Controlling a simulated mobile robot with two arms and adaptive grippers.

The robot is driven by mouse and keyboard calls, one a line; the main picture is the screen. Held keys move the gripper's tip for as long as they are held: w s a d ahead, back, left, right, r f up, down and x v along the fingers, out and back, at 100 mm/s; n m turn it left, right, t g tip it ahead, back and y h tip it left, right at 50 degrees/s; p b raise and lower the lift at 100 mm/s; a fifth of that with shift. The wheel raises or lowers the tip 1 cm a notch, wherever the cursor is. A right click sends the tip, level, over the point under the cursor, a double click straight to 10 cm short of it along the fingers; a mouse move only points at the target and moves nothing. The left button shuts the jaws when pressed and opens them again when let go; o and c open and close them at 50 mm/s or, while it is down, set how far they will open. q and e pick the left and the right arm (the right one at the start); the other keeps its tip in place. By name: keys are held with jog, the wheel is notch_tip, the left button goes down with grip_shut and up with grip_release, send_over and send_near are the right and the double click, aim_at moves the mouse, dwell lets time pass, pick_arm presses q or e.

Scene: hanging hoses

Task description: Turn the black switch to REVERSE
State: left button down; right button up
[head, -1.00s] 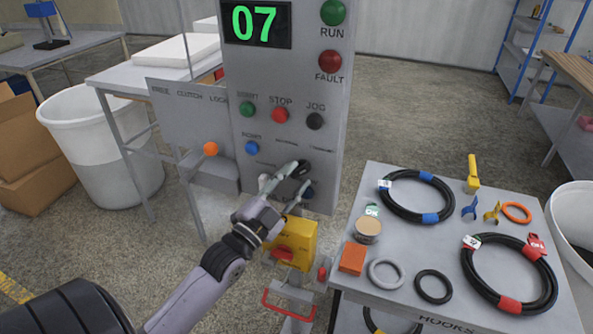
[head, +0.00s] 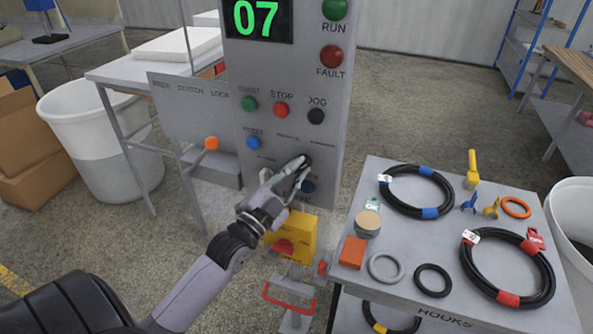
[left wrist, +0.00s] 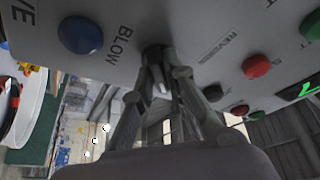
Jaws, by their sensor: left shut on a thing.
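The black switch (head: 307,159) is on the lower right of the grey control panel (head: 238,131), mostly hidden by my left gripper (head: 301,170). In the left wrist view the dark switch (left wrist: 154,52) sits between the fingers of my left gripper (left wrist: 160,78), which is shut on it. The printed word REVERSE (left wrist: 221,47) shows right of the switch there, and BLOW (left wrist: 119,46) shows left of it. I cannot tell which way the switch points. My right gripper is in neither view.
A blue button (head: 308,186) is just below the gripper. Green (head: 249,104), red (head: 281,110) and black JOG (head: 316,116) buttons sit above. A yellow box (head: 299,238) stands below my arm. A table (head: 410,267) with hoses is close at the right.

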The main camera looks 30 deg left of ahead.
pick_arm(q)
jog(key=shift+r+n, duration=0.1)
jog(key=shift+n, duration=0.2)
jog(key=shift+d+r+n+t+y+p, duration=0.2)
jog(key=shift+n+y, duration=0.85)
jog(key=shift+n, duration=0.9)
jog(key=shift+a+f+n+t+y+p, duration=0.1)
jog(key=shift+n+y+p, duration=0.2)
jog(key=shift+n+y, duration=1.2)
jog(key=shift+d+r+n+t+y+p, duration=0.2)
jog(key=shift+n+y, duration=0.35)
jog(key=shift+n, duration=1.9)
jog(key=shift+a+y, duration=0.15)
jog(key=shift+y, duration=0.15)
jog(key=c, duration=1.6)
grip_release()
jog(key=shift+w+f, duration=0.15)
jog(key=shift+c, duration=0.2)
jog(key=shift+f, duration=0.3)
jog(key=shift+s+f, duration=0.2)
jog(key=shift+s, duration=0.2)
jog(key=v, duration=1.1)
jog(key=shift+s+r, duration=0.2)
jog(key=shift+r, duration=0.1)
